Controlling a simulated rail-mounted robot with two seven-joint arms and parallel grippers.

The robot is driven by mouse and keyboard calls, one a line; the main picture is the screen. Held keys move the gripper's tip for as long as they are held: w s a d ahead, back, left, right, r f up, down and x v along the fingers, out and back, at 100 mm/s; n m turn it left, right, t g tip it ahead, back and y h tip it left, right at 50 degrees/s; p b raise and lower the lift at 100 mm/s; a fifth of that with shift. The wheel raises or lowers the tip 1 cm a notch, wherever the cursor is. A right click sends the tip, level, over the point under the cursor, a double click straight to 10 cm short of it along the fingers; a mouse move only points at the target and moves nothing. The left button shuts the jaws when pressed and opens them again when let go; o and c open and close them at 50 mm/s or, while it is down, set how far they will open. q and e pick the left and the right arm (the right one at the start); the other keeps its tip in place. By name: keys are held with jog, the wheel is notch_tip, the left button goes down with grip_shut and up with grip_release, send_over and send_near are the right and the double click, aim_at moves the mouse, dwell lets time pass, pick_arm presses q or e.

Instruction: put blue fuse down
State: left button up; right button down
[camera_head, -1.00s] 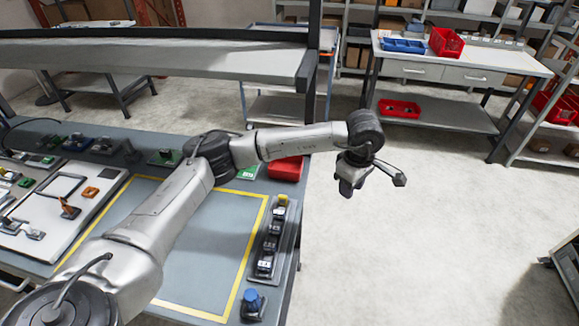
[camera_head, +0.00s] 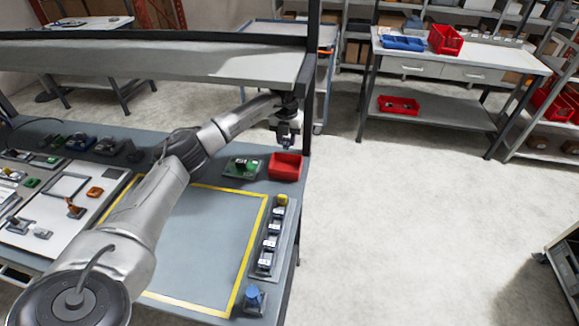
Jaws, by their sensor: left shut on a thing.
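My left gripper (camera_head: 287,140) points down at the back right corner of the grey workbench (camera_head: 150,280), in front of the shelf's right post. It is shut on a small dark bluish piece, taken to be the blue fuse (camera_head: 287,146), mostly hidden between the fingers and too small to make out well. It shows above and behind a red bin (camera_head: 285,167); the height between them is hard to tell. My right gripper is not in view.
A green board (camera_head: 242,167) lies left of the red bin. A dispenser row (camera_head: 271,240) stands along the right edge, with a blue-knobbed device (camera_head: 254,297) at its near end. The yellow-outlined area (camera_head: 207,250) is clear. A shelf (camera_head: 150,67) spans the back.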

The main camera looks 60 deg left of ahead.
aim_at(286, 168)
pick_arm(q)
jog(key=f+b, duration=0.1)
jog(key=f, duration=0.9)
jog(key=shift+a, duration=0.2)
jog(key=shift+f, duration=0.1)
jog(key=o, duration=1)
jog(key=shift+r+p, duration=0.65)
jog(key=shift+r, duration=5.5)
